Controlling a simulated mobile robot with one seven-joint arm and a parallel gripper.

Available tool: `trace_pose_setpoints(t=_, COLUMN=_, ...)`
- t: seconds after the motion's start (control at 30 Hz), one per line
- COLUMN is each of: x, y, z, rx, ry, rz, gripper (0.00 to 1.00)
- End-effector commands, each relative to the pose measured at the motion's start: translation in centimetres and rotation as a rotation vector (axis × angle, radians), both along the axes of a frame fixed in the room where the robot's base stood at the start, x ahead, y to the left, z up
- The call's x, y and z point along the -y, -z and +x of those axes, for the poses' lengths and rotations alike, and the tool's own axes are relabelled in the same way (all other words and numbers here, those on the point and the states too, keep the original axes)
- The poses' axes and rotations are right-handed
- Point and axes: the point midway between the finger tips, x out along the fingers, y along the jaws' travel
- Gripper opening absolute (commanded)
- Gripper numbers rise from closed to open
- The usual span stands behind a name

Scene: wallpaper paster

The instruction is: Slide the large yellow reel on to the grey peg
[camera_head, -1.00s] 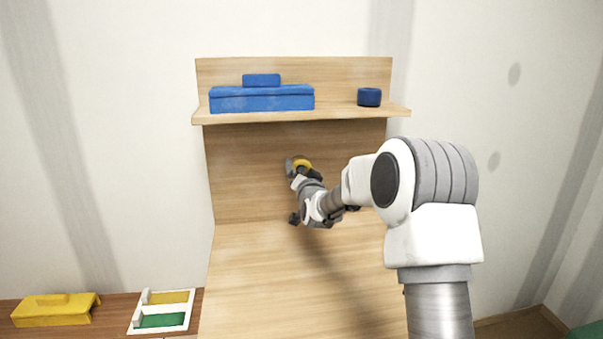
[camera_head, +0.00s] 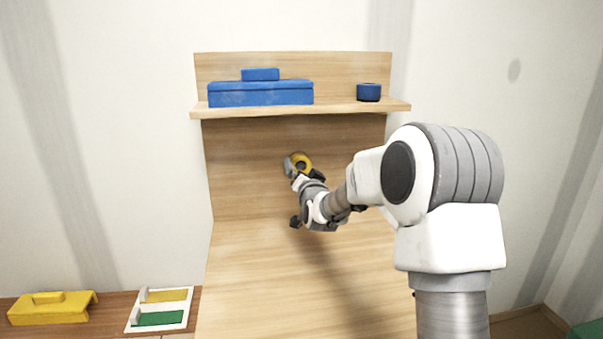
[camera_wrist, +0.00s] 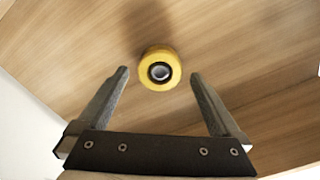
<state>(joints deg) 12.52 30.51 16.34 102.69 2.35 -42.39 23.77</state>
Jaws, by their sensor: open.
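The large yellow reel (camera_head: 303,160) is at the upright wooden back panel, below the shelf. In the wrist view the reel (camera_wrist: 160,83) faces me, with a dark core. The round end of the grey peg (camera_wrist: 159,72) shows inside its hole, so the reel sits around the peg. How far along the peg it sits is hard to tell. My gripper (camera_wrist: 159,76) is open, its two fingers spread on either side of the reel with clear gaps and touching nothing. In the head view my gripper (camera_head: 304,170) is just in front of the reel.
A shelf (camera_head: 335,110) above holds a blue box (camera_head: 260,94) and a small dark blue roll (camera_head: 369,92). A yellow box (camera_head: 50,309) and a white tray (camera_head: 160,326) lie at lower left. The wooden board (camera_head: 270,280) below is clear.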

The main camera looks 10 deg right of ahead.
Motion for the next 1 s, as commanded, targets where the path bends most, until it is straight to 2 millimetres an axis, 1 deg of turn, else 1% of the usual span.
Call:
trace_pose_setpoints(t=0.6, x=0.0, y=0.0, z=-3.6, rx=0.001, ry=0.000, rz=0.000, gripper=1.00)
trace_pose_setpoints(t=1.0, x=0.0, y=-0.1, z=-3.9, rx=-0.001, ry=-0.001, rz=-0.002, gripper=1.00)
